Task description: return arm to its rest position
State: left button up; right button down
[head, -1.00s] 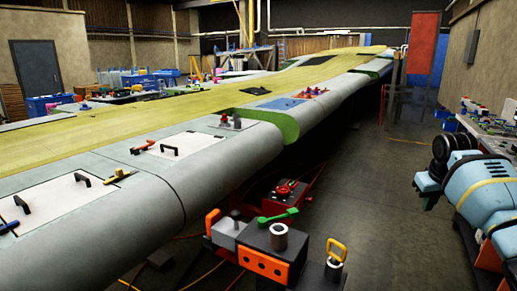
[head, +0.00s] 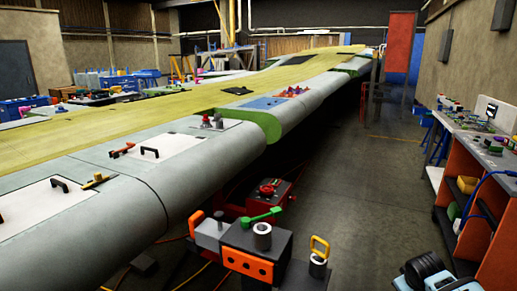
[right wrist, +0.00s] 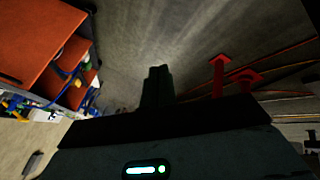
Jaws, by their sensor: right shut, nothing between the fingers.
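My right arm (head: 428,274) shows only as a light blue and black part at the bottom right corner of the head view. My right gripper (right wrist: 157,72) shows in the right wrist view as dark fingers close together, with nothing between them. The floor lies beyond the fingers. My left arm and left gripper are not in view.
A long wing (head: 150,180) on its jig runs from lower left to the back. A tool cart (head: 250,255) with an orange front stands at bottom centre. An orange-sided workbench (head: 475,240) stands at the right. The floor (head: 375,200) between is clear.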

jog(key=s+a+f+n+t+y, duration=0.1)
jog(key=s+a+f, duration=0.3)
jog(key=s+f, duration=0.35)
jog(key=s+a+f+n+t+y, duration=0.1)
jog(key=s+a+f+n, duration=0.15)
jog(key=s+f, duration=0.5)
jog(key=s+a+y, duration=0.1)
jog(key=s+a, duration=0.2)
jog(key=s, duration=0.4)
jog(key=s+a, duration=0.3)
jog(key=s, duration=0.3)
jog(key=s+a+r+n+t+y, duration=0.15)
jog(key=s+a, duration=0.25)
jog(key=s, duration=0.5)
jog(key=a+m, duration=0.5)
jog(key=a, duration=0.6)
jog(key=shift+s+a+y, duration=0.35)
jog(key=shift+s+y, duration=0.1)
